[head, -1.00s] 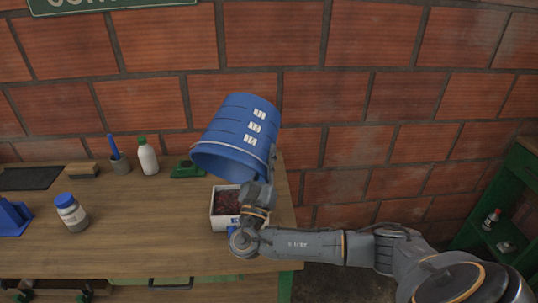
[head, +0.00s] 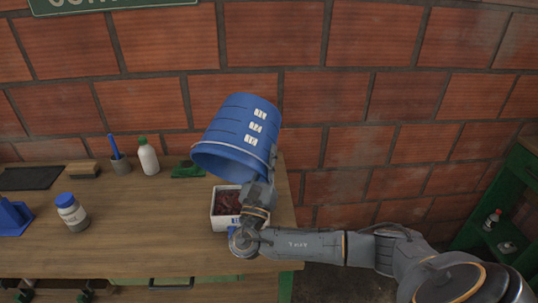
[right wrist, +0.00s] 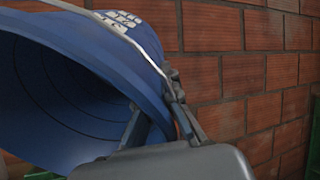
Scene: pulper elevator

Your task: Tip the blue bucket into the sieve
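The blue bucket (head: 238,128) is tipped far over in the air, its open mouth facing down and to the left. My right gripper (head: 262,185) is shut on its rim; in the right wrist view one finger is inside the wall and one outside (right wrist: 160,110). The visible inside of the bucket (right wrist: 60,90) looks empty. Below the bucket, a white square-sided container (head: 225,222) on the bench holds dark red matter; it may be the sieve, but its bottom is hidden. My arm and gripper cover its right side. My left gripper is not in view.
A white bottle with green cap (head: 148,158), a pen cup (head: 121,164), a green object (head: 187,170) and a blue-capped jar (head: 72,213) stand there. A brick wall (head: 340,110) rises close behind.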

